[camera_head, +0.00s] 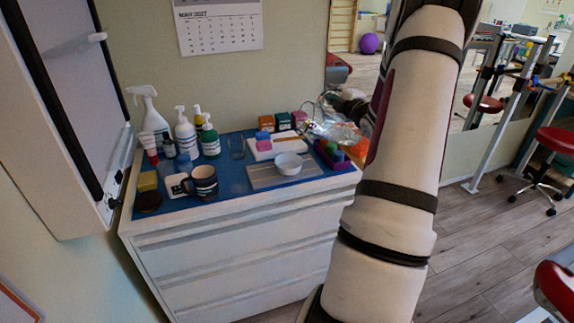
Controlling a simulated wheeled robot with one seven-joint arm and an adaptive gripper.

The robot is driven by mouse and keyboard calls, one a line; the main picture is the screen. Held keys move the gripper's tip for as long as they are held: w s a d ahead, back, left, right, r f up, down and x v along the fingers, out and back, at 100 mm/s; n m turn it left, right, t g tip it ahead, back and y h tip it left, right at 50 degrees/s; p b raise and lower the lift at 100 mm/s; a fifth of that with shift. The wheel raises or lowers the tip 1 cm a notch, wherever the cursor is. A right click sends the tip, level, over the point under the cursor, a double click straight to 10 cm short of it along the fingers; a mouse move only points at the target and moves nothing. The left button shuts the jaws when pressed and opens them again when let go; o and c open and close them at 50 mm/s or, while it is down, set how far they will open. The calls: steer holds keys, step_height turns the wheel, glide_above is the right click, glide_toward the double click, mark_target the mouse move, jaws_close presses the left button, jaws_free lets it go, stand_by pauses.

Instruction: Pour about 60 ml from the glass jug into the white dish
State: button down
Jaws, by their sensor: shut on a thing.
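The white dish (288,164) stands on a grey board on the blue top of the white cabinet. My gripper (328,101) is at the right, above the back right part of the top, and is shut on the glass jug (336,131). The jug is clear and appears tilted, just right of the dish and higher in the picture. My arm hides part of the gripper. I cannot make out the liquid in the jug or in the dish.
A grey board (262,179) lies under the dish. A purple tray (333,164) with coloured balls is to its right. Small coloured boxes (282,121) line the back.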

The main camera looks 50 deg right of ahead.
mark_target(319, 102)
steer(key=shift+w+a+f+n+b, duration=0.25)
steer(key=shift+w+a+n+b, duration=0.1)
steer(key=shift+a+n+b, duration=0.2)
steer(key=shift+n, duration=0.95)
steer(key=shift+w+a+f+b, duration=0.5)
steer(key=shift+a+b, duration=0.25)
steer(key=shift+b, duration=0.7)
steer(key=shift+w+a+f+b, duration=0.5)
steer(key=shift+a+b, duration=0.25)
steer(key=shift+b, duration=0.65)
steer(key=shift+a, duration=0.15)
steer(key=shift+w+a+f+n+b, duration=0.15)
steer(key=shift+a+n+b, duration=0.3)
steer(key=shift+b, duration=0.9)
steer(key=shift+d, duration=0.2)
steer(key=shift+s+d+r+p, duration=0.25)
steer(key=shift+s+d+p, duration=0.1)
steer(key=shift+p, duration=0.2)
steer(key=shift+s+d+m+p, duration=0.15)
steer(key=shift+d+m+p, duration=0.15)
steer(key=shift+d, duration=0.1)
steer(key=shift+f, duration=0.15)
steer(key=shift+b, duration=0.35)
